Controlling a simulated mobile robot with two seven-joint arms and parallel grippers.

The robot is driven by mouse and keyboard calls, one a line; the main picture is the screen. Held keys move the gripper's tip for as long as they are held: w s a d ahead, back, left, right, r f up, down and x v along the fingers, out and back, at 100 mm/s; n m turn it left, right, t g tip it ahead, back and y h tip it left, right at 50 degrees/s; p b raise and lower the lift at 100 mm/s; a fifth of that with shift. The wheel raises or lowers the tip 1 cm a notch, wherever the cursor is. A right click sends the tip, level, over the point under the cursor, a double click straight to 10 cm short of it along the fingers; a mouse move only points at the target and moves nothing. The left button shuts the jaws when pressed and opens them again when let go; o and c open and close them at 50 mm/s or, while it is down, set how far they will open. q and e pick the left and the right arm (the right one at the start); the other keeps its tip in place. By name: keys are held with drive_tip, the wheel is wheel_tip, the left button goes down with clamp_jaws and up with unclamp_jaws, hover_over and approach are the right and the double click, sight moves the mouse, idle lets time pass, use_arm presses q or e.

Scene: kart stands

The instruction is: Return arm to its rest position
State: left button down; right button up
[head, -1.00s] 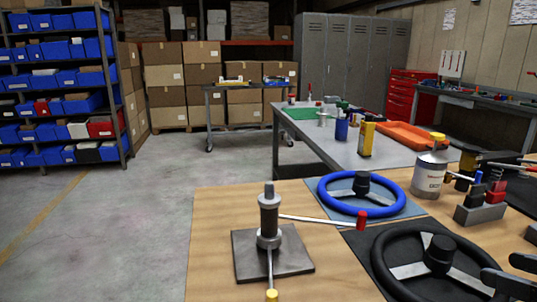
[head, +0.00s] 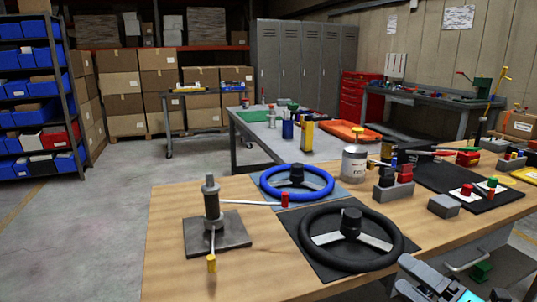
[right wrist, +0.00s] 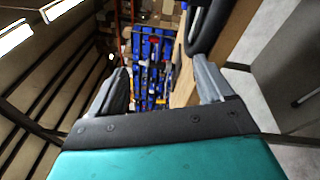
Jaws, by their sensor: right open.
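My right gripper (head: 412,278) shows at the bottom right corner of the head view, in front of the wooden table's near edge. In the right wrist view its two grey fingers (right wrist: 163,85) stand wide apart with nothing between them. The black steering wheel (head: 352,238) lies on a dark mat on the table, beyond the gripper and apart from it in the head view. The blue steering wheel (head: 297,182) lies behind it on a blue mat. My left gripper is out of view.
The wooden table (head: 168,262) carries a grey post on a square plate (head: 218,236) with red-tipped and yellow-tipped rods, a white can (head: 354,164) and a grey block (head: 444,206). A grey workbench (head: 262,138) stands behind. The floor at left is clear.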

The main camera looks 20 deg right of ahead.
use_arm(q)
drive_tip(key=p, duration=0.1)
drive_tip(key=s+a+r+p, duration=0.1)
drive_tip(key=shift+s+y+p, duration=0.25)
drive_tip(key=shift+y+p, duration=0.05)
drive_tip(key=shift+p, duration=0.1)
use_arm(e)
drive_tip(key=s+a+f+m+g+h, duration=0.1)
drive_tip(key=s+a+f+m+g, duration=0.2)
drive_tip(key=a+f+m, duration=0.6)
drive_tip(key=s+a+f+m+g+h, duration=0.2)
drive_tip(key=s+a+f+m+g, duration=0.2)
drive_tip(key=a+f+m, duration=0.4)
wheel_tip(320, 180, down, 4)
drive_tip(key=m, duration=0.5)
drive_tip(key=shift+s+a, duration=0.15)
drive_tip(key=shift+a, duration=0.2)
